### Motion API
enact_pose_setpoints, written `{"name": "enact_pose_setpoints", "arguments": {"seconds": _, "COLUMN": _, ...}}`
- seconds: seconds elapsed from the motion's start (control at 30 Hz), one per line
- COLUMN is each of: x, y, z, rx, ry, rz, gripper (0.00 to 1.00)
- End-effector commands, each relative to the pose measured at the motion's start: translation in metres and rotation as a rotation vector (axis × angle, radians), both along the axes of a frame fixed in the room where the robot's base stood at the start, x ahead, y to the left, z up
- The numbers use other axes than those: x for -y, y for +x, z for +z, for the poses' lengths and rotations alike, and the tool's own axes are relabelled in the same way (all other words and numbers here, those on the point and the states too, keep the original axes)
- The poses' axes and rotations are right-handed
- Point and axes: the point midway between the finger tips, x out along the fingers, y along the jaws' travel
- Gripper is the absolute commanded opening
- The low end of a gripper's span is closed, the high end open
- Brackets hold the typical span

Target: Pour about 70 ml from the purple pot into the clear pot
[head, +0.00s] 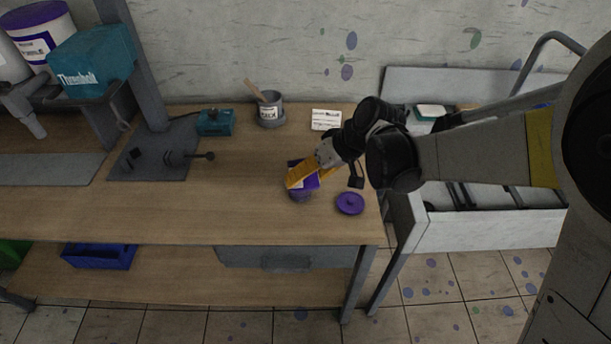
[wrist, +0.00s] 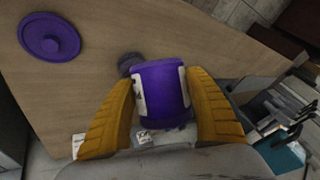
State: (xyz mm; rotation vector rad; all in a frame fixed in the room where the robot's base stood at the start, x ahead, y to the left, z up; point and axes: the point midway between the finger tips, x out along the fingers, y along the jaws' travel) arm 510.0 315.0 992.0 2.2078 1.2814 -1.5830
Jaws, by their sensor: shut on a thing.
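My gripper (head: 303,178) is shut on the purple pot (head: 309,184) near the table's front right. In the wrist view, the yellow fingers of my gripper (wrist: 160,78) hold the purple pot (wrist: 162,92) by its sides, over white labels. In the head view the purple pot looks tilted, partly hidden by the fingers. A small dark, see-through shape, seemingly the clear pot (head: 299,196), shows just below it. It also shows in the wrist view (wrist: 129,61), partly behind the purple pot. I cannot tell whether the pots touch or whether liquid is flowing.
A purple lid (head: 350,204) lies right of the pots. A grey tin with a stick (head: 270,110), a white card (head: 325,120) and a teal box (head: 214,122) stand at the back. The table's middle is clear. A white open drawer unit (head: 490,228) stands at the right.

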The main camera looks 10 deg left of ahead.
Motion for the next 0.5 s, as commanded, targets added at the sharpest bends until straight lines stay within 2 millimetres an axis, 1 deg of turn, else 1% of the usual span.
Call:
{"name": "enact_pose_setpoints", "arguments": {"seconds": 0.27, "x": -0.0001, "y": -0.0003, "z": 0.0001, "rx": -0.008, "ry": -0.004, "rz": 0.000, "gripper": 0.24}}
{"name": "enact_pose_setpoints", "arguments": {"seconds": 0.5, "x": -0.0002, "y": -0.0001, "z": 0.0006, "rx": -0.070, "ry": -0.033, "rz": 0.001, "gripper": 0.24}}
